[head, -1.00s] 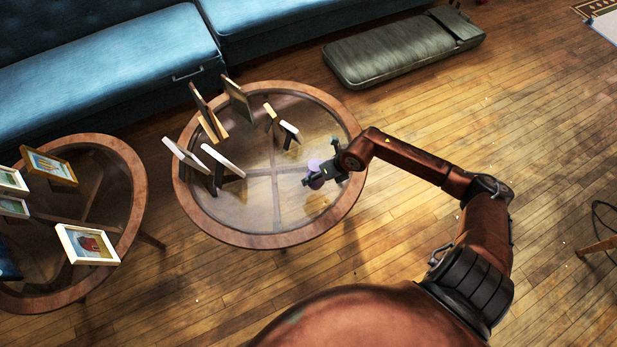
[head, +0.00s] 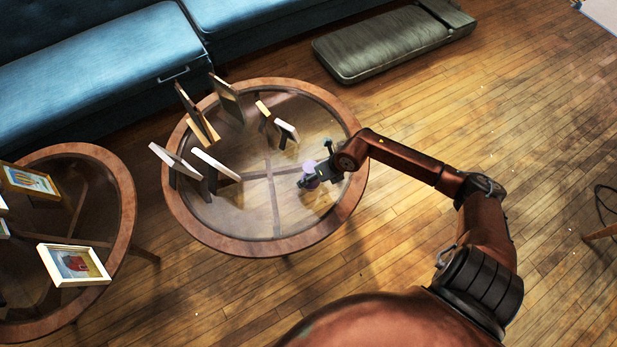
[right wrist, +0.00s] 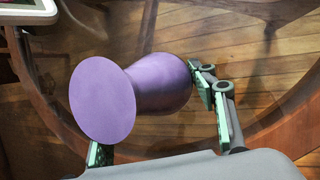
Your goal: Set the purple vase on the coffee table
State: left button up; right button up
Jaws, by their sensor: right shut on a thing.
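The purple vase (right wrist: 155,88) is between the fingers of my right gripper (right wrist: 165,125) in the right wrist view, its round flat end towards the camera. In the head view the vase (head: 309,167) is small and partly hidden by my right gripper (head: 318,175), over the right part of the round glass-topped coffee table (head: 180,226). My right gripper is shut on the vase. I cannot tell whether the vase touches the glass. My left gripper is not in view.
Several picture frames (head: 215,165) stand on the left and back of this table. A second round table (head: 128,205) with frames is at the left. A blue sofa (head: 100,75) is behind. The glass front centre is clear.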

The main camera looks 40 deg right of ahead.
jog(key=o, duration=1.3)
jog(key=shift+o, duration=0.2)
